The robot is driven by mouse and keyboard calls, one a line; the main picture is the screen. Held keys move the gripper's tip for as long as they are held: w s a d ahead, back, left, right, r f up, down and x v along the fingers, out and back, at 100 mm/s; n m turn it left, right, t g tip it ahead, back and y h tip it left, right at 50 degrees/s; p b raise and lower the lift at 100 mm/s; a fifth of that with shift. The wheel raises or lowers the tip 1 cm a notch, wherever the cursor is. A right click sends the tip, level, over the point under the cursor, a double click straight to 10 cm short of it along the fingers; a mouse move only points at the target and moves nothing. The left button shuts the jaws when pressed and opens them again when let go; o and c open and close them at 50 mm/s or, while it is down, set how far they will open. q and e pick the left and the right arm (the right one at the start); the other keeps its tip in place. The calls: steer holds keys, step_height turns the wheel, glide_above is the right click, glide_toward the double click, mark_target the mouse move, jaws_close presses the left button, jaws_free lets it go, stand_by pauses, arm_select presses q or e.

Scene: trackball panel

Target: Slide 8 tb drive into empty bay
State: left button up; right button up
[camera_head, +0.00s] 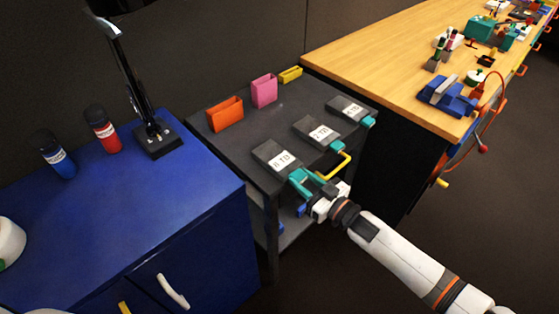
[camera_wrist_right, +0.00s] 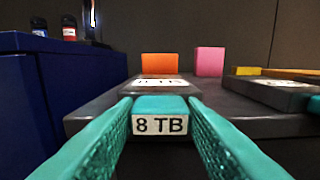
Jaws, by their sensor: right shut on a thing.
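The 8 TB drive (camera_head: 268,151) is a dark flat block with a white label on top. It lies at the near left end of a dark grey cart. In the right wrist view its teal front handle (camera_wrist_right: 160,104) carries the marking "8 TB". My right gripper (camera_head: 303,184) has its teal fingers on either side of this handle and is shut on it. The drive appears to rest on the cart top. Two similar drives, a middle one (camera_head: 309,126) and a far one (camera_head: 341,103), lie beside it. I cannot make out an empty bay. My left gripper is not in view.
Orange (camera_head: 225,114), pink (camera_head: 264,91) and yellow (camera_head: 290,75) containers stand along the cart's back. A yellow handle (camera_head: 343,165) sticks out near my right gripper. A blue cabinet (camera_head: 120,215) stands left, a cluttered wooden workbench (camera_head: 375,60) right.

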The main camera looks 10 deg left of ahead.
steer(key=shift+r+p, duration=1.4)
steer(key=shift+r, duration=0.1)
